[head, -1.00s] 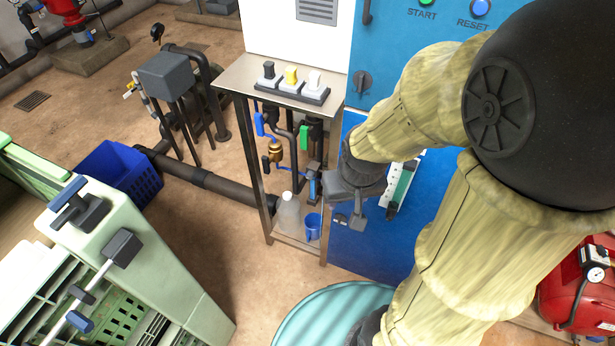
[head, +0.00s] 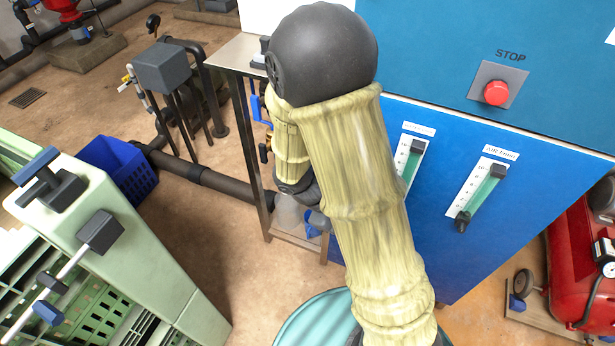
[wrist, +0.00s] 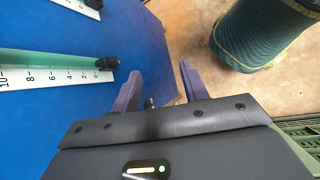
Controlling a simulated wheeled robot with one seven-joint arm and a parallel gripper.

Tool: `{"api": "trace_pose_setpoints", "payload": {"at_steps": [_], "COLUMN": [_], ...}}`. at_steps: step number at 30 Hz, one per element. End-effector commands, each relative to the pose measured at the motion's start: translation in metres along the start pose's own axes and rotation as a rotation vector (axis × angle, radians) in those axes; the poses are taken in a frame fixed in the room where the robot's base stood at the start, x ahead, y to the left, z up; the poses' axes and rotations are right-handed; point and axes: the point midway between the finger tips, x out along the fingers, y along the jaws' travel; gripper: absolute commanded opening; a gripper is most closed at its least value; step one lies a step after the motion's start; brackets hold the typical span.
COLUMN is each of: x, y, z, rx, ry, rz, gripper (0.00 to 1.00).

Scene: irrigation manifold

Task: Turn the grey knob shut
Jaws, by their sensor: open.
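I see no clearly grey knob in the current views. The left flow meter (wrist: 60,64) on the blue cabinet has a dark knob (wrist: 107,63) at its zero end, in the wrist view. My gripper (wrist: 160,82) is open, its two purple-grey fingers apart, just beyond that knob and not around it. A small dark piece (wrist: 151,103) shows between the finger bases; I cannot tell what it is. In the head view my arm covers the gripper and the lower end of the left flow meter (head: 411,165). The right flow meter (head: 482,190) has a dark knob (head: 461,223) at its bottom.
A red stop button (head: 496,93) is on the cabinet (head: 450,260). The metal stand (head: 243,135) left of it is partly behind my arm. A teal drum (head: 310,318) stands in front, green machinery (head: 150,270) at left, and a red tank (head: 585,250) at right.

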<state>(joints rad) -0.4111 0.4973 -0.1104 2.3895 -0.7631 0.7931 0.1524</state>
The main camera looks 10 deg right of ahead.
Motion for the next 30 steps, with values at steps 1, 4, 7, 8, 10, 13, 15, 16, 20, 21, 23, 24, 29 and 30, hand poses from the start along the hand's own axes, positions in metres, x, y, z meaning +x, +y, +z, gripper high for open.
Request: {"api": "trace_pose_setpoints", "payload": {"at_steps": [1,4,7,8,10,13,15,16,20,21,23,24,29,30], "x": [0.016,0.029,0.036,0.037,0.038,0.035,0.030,0.027,0.017,0.014,0.011,0.010,0.009,0.009], "y": [-0.001,0.009,0.019,0.021,0.025,0.024,0.018,0.014,-0.003,-0.006,-0.009,-0.010,-0.009,-0.009], "z": [-0.016,-0.040,-0.071,-0.082,-0.109,-0.153,-0.187,-0.200,-0.245,-0.253,-0.259,-0.260,-0.260,-0.259], "rx": [-0.078,-0.223,-0.357,-0.395,-0.484,-0.603,-0.681,-0.710,-0.802,-0.817,-0.830,-0.834,-0.834,-0.833], "ry": [-0.055,-0.154,-0.239,-0.262,-0.309,-0.358,-0.380,-0.385,-0.389,-0.386,-0.383,-0.381,-0.381,-0.381], "rz": [0.073,0.240,0.424,0.483,0.626,0.841,0.996,1.060,1.274,1.312,1.347,1.357,1.356,1.355], "gripper": [0.44,0.44,0.44,0.44,0.44,0.44,0.44,0.44,0.44,0.44,0.44,0.44,0.44,0.44]}}
